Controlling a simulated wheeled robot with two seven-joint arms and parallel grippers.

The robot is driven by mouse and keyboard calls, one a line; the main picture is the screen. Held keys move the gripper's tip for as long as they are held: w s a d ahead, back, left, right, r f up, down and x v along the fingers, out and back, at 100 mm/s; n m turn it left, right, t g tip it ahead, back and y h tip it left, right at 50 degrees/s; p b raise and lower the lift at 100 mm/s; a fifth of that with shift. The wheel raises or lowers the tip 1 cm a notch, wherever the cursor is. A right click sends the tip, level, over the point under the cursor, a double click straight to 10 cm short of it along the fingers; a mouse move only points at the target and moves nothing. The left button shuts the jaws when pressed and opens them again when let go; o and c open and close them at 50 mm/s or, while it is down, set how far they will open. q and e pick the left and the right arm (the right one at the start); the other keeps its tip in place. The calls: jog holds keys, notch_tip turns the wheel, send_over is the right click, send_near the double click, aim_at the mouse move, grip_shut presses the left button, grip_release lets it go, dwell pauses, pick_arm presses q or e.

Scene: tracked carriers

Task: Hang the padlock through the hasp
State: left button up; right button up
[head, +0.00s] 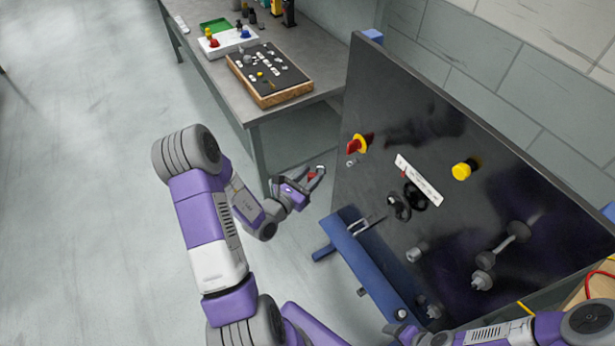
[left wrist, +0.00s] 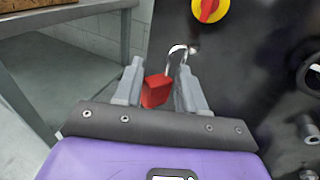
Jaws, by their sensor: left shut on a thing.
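My left gripper (head: 314,174) is shut on the red padlock and holds it in front of the left part of the dark panel (head: 345,195). In the left wrist view the padlock (left wrist: 156,91) has its red body between the two fingers (left wrist: 162,92). Its silver shackle (left wrist: 178,50) points up towards the panel. A small grey metal piece (head: 352,162), which may be the hasp, sits just below the red and yellow switch (head: 360,144). I cannot tell whether the shackle touches it. My right gripper (head: 408,334) is low at the bottom right, its jaws unclear.
The panel also carries a white label strip (head: 419,180), a yellow button (head: 464,169), black round handles and grey knobs. A blue stand (head: 365,265) supports it. Behind, a grey bench (head: 225,72) holds a wooden-edged board (head: 285,97) of small parts.

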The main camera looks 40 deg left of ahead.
pick_arm(q)
jog(key=w+d, duration=0.3)
jog(key=w, duration=0.5)
jog(key=shift+w+d, duration=0.2)
jog(key=shift+d, duration=0.1)
pick_arm(e)
jog(key=shift+r, duration=0.2)
pick_arm(q)
jog(key=shift+w+d+r, duration=0.15)
jog(key=shift+d, duration=0.05)
pick_arm(e)
jog(key=shift+s+r, duration=0.1)
jog(key=shift+s, duration=0.05)
dwell(0.9)
